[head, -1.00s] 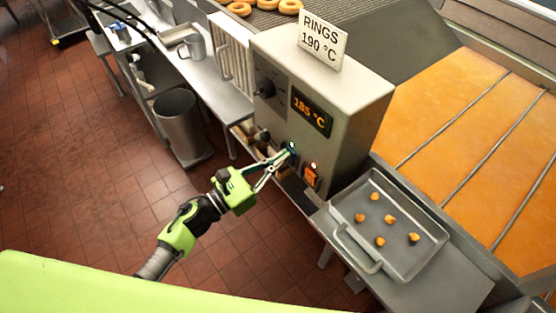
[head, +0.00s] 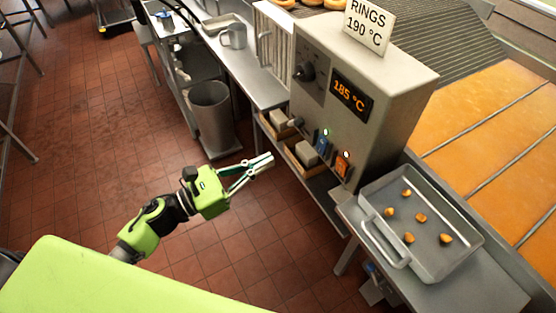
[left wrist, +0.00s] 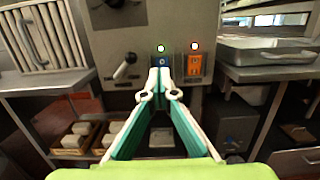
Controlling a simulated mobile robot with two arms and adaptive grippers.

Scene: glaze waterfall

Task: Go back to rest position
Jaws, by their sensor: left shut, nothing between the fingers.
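My left gripper (head: 266,160) is shut and empty, held in the air in front of the grey control box (head: 395,60). Its fingertips are apart from the panel in the head view. In the left wrist view the closed fingertips (left wrist: 159,78) overlap the lower part of a blue switch (left wrist: 160,62). The blue switch also shows in the head view (head: 322,144), with a lit green lamp above it. An orange switch (head: 342,168) sits to its right under a lit lamp. The display (head: 352,97) reads 185 °C. My right gripper is not in view.
A metal tray (head: 452,270) with several small brown pieces stands on a side table at right. A sign (head: 367,28) reading RINGS 190 °C tops the box. A grey bin (head: 211,118) stands behind my gripper. The tiled floor (head: 90,150) at left is open.

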